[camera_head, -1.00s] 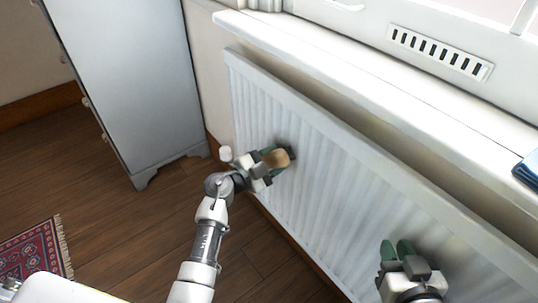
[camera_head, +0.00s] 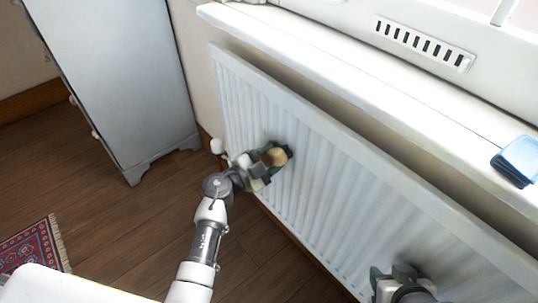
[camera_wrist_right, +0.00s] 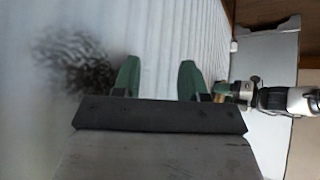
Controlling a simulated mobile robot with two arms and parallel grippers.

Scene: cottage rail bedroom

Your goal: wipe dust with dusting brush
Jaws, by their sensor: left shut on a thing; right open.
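My left gripper (camera_head: 262,163) is shut on the dusting brush (camera_head: 275,157), which has a tan wooden body. The brush is against or very close to the ribbed front of the white radiator (camera_head: 318,165); its bristle side is mostly hidden. In the right wrist view, a dark, speckled patch of dust (camera_wrist_right: 75,65) shows on the radiator, left of the fingers. My right gripper (camera_head: 388,272) is low in the head view, near the radiator's right part. Its green fingers are apart and empty in the right wrist view (camera_wrist_right: 160,82), where my left arm shows behind.
A white windowsill (camera_head: 350,85) overhangs the radiator, with a blue object (camera_head: 518,160) at its right. A grey-white cabinet (camera_head: 115,75) stands left of the radiator. A white valve knob (camera_head: 217,146) is at the radiator's left end. Wooden floor (camera_head: 130,225) and a red rug (camera_head: 30,248) lie left.

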